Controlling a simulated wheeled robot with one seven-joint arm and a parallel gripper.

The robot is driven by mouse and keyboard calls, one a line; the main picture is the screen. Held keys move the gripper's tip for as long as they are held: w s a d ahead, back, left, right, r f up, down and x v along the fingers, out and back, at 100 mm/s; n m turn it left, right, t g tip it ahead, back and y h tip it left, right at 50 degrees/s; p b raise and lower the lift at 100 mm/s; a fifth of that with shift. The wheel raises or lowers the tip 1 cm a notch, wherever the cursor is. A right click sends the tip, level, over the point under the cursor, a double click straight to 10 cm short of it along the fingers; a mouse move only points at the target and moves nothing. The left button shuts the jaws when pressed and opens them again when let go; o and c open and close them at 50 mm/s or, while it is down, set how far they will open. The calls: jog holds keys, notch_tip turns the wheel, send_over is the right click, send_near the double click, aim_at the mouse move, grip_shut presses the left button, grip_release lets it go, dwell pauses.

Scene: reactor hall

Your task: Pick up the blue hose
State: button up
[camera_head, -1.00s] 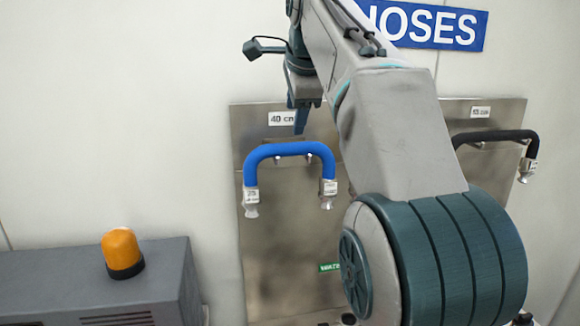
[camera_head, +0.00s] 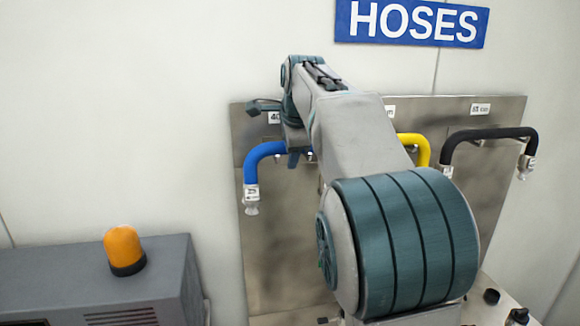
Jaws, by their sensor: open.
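The blue hose (camera_head: 256,160) hangs bent over on the left part of the metal wall panel, under a label partly reading 40. Its left end with a metal fitting points down; its right part is hidden behind my arm. My gripper (camera_head: 294,158) is at the top of the blue hose, near its middle, with a dark finger showing in front of or beside the tube. I cannot tell whether it touches the hose. My gripper is open.
A yellow hose (camera_head: 422,148) hangs right of my arm, partly hidden. A black hose (camera_head: 490,134) hangs further right on the metal panel (camera_head: 285,265). A grey cabinet (camera_head: 90,280) with an orange beacon (camera_head: 123,248) stands at lower left. A HOSES sign (camera_head: 412,23) is above.

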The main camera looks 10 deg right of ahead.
jog(key=shift+r, duration=0.1)
jog(key=c, duration=1.1)
jog(key=shift+c, duration=0.2)
